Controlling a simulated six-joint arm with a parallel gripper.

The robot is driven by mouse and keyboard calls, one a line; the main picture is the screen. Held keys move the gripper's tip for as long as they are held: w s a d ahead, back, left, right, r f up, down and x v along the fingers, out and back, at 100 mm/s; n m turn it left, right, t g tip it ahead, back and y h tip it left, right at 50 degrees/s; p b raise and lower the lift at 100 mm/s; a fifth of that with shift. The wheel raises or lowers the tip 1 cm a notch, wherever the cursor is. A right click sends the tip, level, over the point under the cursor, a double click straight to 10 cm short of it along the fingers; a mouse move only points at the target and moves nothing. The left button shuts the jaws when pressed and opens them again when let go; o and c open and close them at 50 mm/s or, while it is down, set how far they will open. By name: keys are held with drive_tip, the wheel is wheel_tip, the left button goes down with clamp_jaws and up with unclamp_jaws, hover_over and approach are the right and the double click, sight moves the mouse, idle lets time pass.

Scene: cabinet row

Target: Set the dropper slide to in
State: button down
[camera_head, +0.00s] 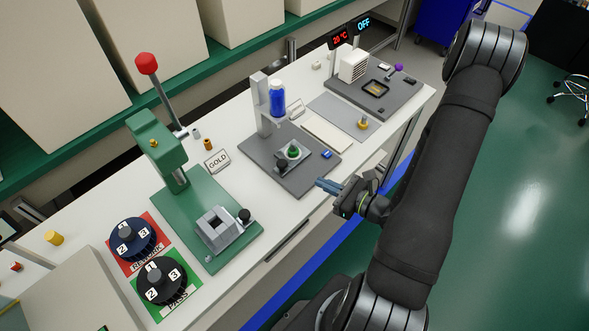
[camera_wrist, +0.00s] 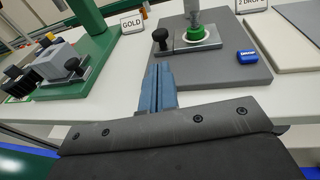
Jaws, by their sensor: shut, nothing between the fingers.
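The dropper stand (camera_head: 258,105) is a light grey column on a dark grey base (camera_head: 300,182), holding a blue bottle (camera_head: 277,98). Below the bottle is the dropper slide (camera_head: 303,150), a small metal plate with a green ring (camera_head: 293,153) and a black knob (camera_head: 281,163). In the wrist view the slide (camera_wrist: 208,42) has its knob (camera_wrist: 160,38) at its left end, and the dropper tip shows just above the green ring. My gripper (camera_head: 322,185) is shut and empty, in front of the base's near edge. Its blue fingers (camera_wrist: 158,75) point toward the knob, apart from it.
A small blue block (camera_head: 326,154) lies on the base right of the slide. A GOLD sign (camera_head: 217,161) and a green press (camera_head: 160,150) with a metal fixture (camera_head: 217,230) stand left. A pale pad (camera_head: 328,132) and a heater station (camera_head: 372,95) are right.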

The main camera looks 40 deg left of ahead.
approach(278, 157)
drive_tip(key=s, duration=0.1)
drive_tip(key=s+r, duration=0.1)
drive_tip(key=s+a, duration=0.1)
drive_tip(key=shift+s+r, duration=0.1)
drive_tip(key=shift+r, duration=0.25)
drive_tip(key=shift+a, duration=0.1)
drive_tip(key=x, duration=0.4)
drive_tip(key=w+r+x, duration=0.1)
drive_tip(key=shift+s+a+f, duration=0.1)
drive_tip(key=shift+a+f, duration=0.05)
drive_tip(key=shift+a, duration=0.75)
drive_tip(key=v, duration=1.4)
drive_tip(key=shift+d, duration=0.35)
